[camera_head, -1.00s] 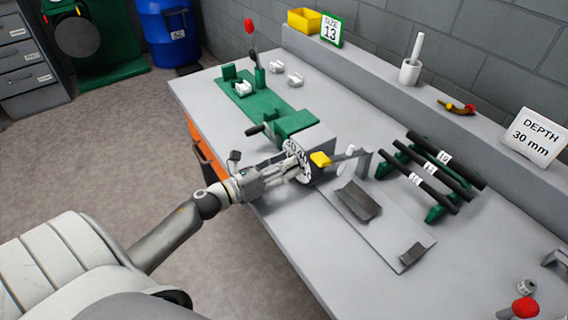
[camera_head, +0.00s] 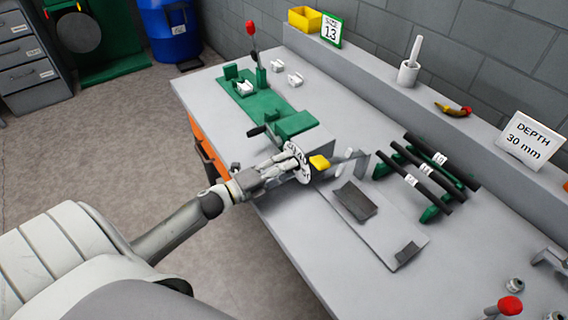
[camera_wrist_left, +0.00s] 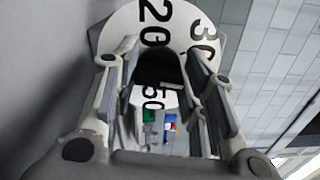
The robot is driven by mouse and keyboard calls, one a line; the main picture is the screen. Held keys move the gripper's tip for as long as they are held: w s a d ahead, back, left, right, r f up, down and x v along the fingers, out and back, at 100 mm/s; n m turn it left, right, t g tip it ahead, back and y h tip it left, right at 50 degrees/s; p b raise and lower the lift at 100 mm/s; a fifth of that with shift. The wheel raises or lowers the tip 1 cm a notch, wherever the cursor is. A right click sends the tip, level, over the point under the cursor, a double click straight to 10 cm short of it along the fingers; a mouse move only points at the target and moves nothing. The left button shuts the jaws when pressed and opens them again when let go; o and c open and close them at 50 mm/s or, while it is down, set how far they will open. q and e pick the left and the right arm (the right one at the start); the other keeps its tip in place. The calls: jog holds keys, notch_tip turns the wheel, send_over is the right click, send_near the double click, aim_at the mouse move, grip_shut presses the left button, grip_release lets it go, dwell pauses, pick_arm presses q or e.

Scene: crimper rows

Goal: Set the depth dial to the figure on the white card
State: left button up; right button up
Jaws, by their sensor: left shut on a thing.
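The depth dial (camera_head: 301,162) is a white disc with black figures on the front of the grey machine at the bench's near edge. In the left wrist view the dial (camera_wrist_left: 130,28) shows 20, 30 and 50; I cannot tell which figure is set. My left gripper (camera_head: 286,167) reaches the dial from the left. In the left wrist view its fingers (camera_wrist_left: 165,85) are shut on the dial's dark knob (camera_wrist_left: 158,68) at the disc's middle. The white card (camera_head: 530,140) on the back ledge reads "DEPTH 30 mm". My right gripper is not in view.
A yellow part (camera_head: 319,162) sits just right of the dial. Black bars (camera_head: 430,172) lie on a green rack. A green fixture (camera_head: 262,105) with a red-knobbed lever stands farther back. A "SIZE 13" card (camera_head: 332,29) stands on the ledge. A red knob (camera_head: 510,305) is at the near right.

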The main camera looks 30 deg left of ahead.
pick_arm(q)
jog(key=n+p, duration=0.2)
jog(key=n, duration=0.4)
jog(key=shift+f, duration=0.1)
jog(key=shift+n, duration=0.4)
jog(key=o, duration=1)
jog(key=shift+s, duration=0.1)
jog(key=shift+s+a+f, duration=0.1)
jog(key=shift+s, duration=0.15)
jog(key=v, duration=1.1)
jog(key=shift+s, duration=0.2)
